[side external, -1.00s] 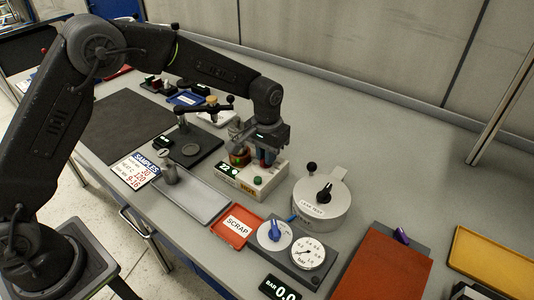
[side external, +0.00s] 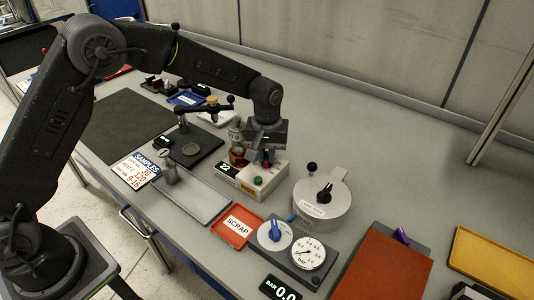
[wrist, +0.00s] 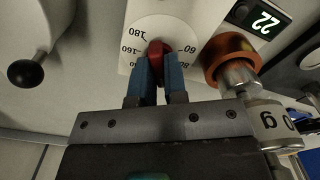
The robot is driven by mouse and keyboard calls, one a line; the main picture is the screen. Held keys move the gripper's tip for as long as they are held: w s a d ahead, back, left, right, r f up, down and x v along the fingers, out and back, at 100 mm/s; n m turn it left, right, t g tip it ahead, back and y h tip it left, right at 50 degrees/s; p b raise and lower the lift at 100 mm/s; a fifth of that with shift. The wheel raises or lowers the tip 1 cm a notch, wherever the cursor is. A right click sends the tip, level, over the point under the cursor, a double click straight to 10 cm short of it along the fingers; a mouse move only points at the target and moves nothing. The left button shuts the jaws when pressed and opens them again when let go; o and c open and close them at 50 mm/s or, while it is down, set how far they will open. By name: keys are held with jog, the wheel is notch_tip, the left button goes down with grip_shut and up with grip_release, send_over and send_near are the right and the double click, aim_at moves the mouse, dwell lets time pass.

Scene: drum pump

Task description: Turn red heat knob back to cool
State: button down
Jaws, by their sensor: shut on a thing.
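The red heat knob (wrist: 157,49) sits at the centre of a white dial with printed numbers in the wrist view. My gripper (wrist: 158,70) is shut on the knob, with a blue finger on each side of it. In the side view my gripper (side external: 266,158) points down over the white heater box (side external: 264,184), and the red knob shows only in part between the fingers. The box's small display (wrist: 264,19) reads 22. The knob's pointer is hidden, so its setting cannot be told.
A copper-coloured round piece with a metal weight (wrist: 237,75) stands close beside the knob. A round grey vessel (side external: 321,204) with a black knob and ball handle stands right of the box. A red scrap tray (side external: 236,226) lies in front.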

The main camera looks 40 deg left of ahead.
aim_at(267, 157)
dwell(0.3)
jog(key=c, duration=1.2)
grip_release()
jog(key=shift+o, duration=0.2)
notch_tip(267, 157, up, 14)
jog(key=shift+s+f, duration=0.1)
